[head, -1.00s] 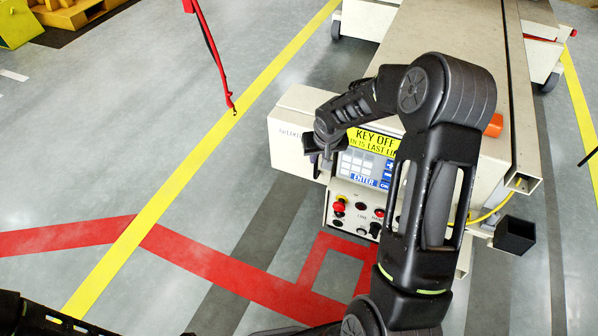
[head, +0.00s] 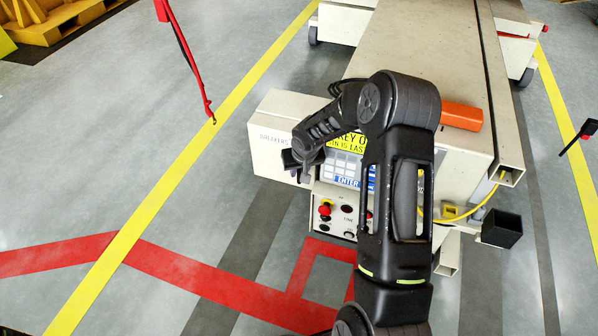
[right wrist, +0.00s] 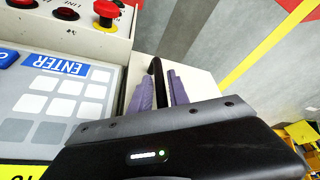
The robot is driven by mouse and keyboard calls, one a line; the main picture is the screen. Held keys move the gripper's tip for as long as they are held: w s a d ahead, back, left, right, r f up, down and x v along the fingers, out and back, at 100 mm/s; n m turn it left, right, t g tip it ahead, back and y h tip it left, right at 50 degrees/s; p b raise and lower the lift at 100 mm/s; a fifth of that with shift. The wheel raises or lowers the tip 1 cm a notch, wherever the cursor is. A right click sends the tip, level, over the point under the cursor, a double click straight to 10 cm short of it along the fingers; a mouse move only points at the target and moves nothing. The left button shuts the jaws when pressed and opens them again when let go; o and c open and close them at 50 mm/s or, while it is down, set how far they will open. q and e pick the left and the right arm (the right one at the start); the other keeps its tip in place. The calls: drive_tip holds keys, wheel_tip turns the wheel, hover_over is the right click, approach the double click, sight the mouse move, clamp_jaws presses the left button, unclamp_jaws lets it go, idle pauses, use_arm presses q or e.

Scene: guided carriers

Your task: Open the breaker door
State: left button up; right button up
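The breaker door is on the pale box (head: 268,138) marked BREAKERS, at the left of the carrier's control panel in the head view. The door looks closed, and my arm and gripper hide part of it. My right gripper (head: 298,165) is at the front of this box, by its right end. In the right wrist view, the purple fingertips of my right gripper (right wrist: 158,90) sit close on both sides of a thin black handle (right wrist: 156,72). They look shut on it. The pale door surface (right wrist: 200,85) shows behind. My left gripper is out of view.
The control panel's keypad (right wrist: 55,95) and red knob (right wrist: 107,10) are close beside my right gripper. An orange block (head: 461,116) lies on the carrier top. The floor left of the box is clear.

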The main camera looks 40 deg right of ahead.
clamp_jaws()
idle(1.5)
